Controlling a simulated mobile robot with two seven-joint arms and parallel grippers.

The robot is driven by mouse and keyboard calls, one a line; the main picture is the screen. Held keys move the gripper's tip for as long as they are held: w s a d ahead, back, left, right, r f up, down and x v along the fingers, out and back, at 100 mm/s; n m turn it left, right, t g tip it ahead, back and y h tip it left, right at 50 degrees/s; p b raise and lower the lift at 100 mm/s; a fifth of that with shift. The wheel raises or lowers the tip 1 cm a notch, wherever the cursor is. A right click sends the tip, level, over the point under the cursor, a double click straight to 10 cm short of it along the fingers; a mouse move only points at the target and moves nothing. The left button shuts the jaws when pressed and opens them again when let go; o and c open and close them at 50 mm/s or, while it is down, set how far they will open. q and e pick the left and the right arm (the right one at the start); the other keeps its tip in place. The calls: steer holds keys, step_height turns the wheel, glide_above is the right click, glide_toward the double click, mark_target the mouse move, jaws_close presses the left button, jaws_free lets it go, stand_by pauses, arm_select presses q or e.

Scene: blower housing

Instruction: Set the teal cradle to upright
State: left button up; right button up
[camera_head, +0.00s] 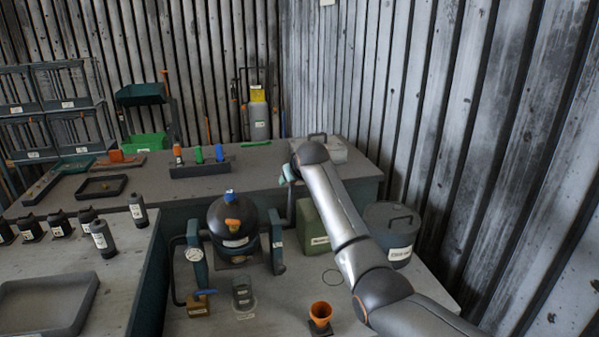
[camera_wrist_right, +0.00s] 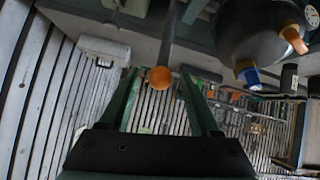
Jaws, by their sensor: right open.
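The teal cradle (camera_head: 277,242) stands on the near bench in the head view, with teal uprights on both sides of a dark round housing (camera_head: 228,222). The housing has a blue cap on top and an orange knob in front; it also shows in the wrist view (camera_wrist_right: 252,30). A dark lever (camera_wrist_right: 168,40) with an orange ball end (camera_wrist_right: 160,79) shows in the wrist view. My right gripper (camera_wrist_right: 160,92) is open, with its green fingers to either side of the ball. In the head view my right gripper (camera_head: 287,174) is small and partly hidden by my arm. My left gripper is not in view.
A green box (camera_head: 312,228) and a grey lidded bin (camera_head: 392,228) stand right of the cradle. Black bottles (camera_head: 103,238) are on the left bench.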

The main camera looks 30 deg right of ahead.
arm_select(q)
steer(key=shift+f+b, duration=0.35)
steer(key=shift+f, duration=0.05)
arm_select(e)
steer(key=v, duration=0.7)
steer(key=shift+s+r, duration=0.2)
steer(key=shift+s, duration=0.15)
